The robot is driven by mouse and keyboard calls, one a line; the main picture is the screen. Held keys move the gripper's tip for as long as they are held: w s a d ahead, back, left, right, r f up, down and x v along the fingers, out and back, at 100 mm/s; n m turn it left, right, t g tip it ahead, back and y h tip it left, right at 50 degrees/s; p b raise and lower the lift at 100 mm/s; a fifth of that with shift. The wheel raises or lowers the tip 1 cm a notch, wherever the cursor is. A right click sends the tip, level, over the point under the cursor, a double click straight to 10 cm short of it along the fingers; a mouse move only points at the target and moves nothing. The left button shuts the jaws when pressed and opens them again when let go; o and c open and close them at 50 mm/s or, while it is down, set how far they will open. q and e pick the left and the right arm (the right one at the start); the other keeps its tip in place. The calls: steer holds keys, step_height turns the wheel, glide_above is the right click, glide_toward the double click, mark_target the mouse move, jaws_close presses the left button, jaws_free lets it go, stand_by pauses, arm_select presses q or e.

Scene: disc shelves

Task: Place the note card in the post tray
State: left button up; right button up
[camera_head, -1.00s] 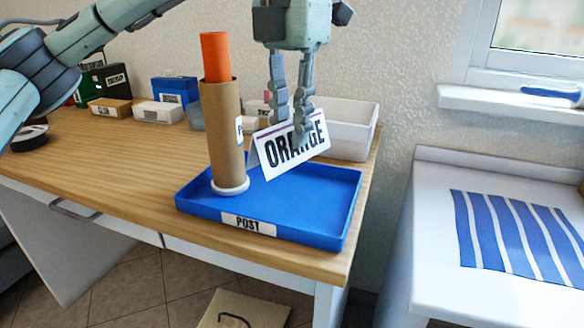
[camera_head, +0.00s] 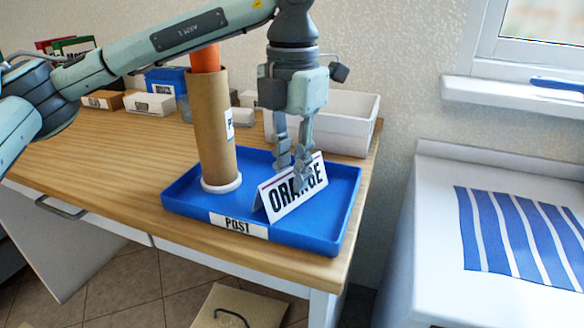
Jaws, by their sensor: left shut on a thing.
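The note card (camera_head: 284,198) is a white folded card with "ORANGE" in black letters and a purple line along its top. My left gripper (camera_head: 302,176) is shut on the card's top edge, and its fingers hide part of the lettering. The card is low over the right part of the blue post tray (camera_head: 202,214), which has a "POST" label on its front. I cannot tell whether the card's bottom edge touches the tray floor. My right gripper is not in view.
A brown cardboard tube (camera_head: 213,130) with an orange roll (camera_head: 206,60) stands upright in the tray's left part. A white bin (camera_head: 352,125) is behind the tray. Small labelled boxes (camera_head: 150,103) stand at the back left. The wooden desk (camera_head: 100,170) has free room left of the tray.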

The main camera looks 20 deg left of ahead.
arm_select(q)
steer(key=shift+f, duration=0.15)
steer(key=o, duration=0.8)
steer(key=shift+c, duration=0.2)
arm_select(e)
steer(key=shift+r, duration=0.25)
arm_select(q)
steer(key=shift+r, duration=0.25)
step_height(320, 180, up, 8)
steer(key=shift+r, duration=0.2)
step_height(320, 180, up, 3)
steer(key=shift+r+p, duration=0.2)
steer(key=shift+p, duration=0.3)
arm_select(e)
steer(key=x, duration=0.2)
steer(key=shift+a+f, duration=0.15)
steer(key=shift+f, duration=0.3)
